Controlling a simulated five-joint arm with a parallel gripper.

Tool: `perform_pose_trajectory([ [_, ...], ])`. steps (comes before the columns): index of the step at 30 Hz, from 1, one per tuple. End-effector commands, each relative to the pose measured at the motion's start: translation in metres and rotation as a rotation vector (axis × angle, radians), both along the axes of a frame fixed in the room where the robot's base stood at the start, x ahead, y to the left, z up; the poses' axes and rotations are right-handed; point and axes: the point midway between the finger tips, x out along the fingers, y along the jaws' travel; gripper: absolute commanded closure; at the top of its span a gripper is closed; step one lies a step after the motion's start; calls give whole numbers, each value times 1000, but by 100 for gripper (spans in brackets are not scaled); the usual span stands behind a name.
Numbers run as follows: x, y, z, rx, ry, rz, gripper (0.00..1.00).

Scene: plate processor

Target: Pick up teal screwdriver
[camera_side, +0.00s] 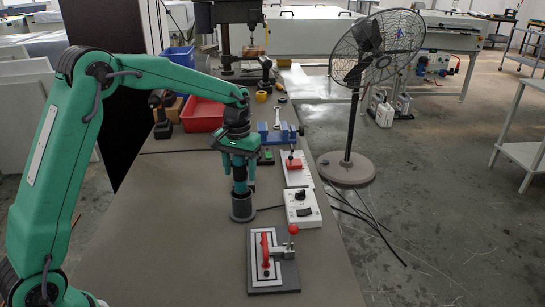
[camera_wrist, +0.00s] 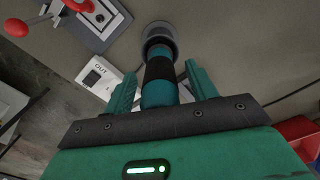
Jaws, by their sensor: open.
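The teal screwdriver (camera_side: 240,184) stands upright, its lower end inside a dark grey cup (camera_side: 242,208) on the bench. In the wrist view its teal handle (camera_wrist: 159,93) with a black band points up toward my gripper, and the round cup (camera_wrist: 158,30) shows around its far end. My gripper (camera_side: 239,168) points down right above the cup. In the wrist view its two teal fingers (camera_wrist: 160,76) are open, one on each side of the handle, with a visible gap on both sides. The screwdriver's tip is hidden in the cup.
A white control box (camera_side: 302,208) sits right of the cup. A toggle clamp with red handles (camera_side: 266,252) on a dark plate lies nearer. A blue vise (camera_side: 278,134) and red bin (camera_side: 202,114) stand farther back. The bench left of the cup is clear.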

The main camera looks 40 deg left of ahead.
Motion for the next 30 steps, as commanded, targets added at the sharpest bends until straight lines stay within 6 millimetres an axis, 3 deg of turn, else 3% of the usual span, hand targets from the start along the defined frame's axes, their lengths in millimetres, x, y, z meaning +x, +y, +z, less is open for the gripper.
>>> perform_pose_trajectory([
  [1,0,0,0,0,0,0,45],
  [9,0,0,0,0,0,0,96],
  [20,1,0,5,0,-3,0,96],
  [30,1,0,43,1,-5,0,96],
])
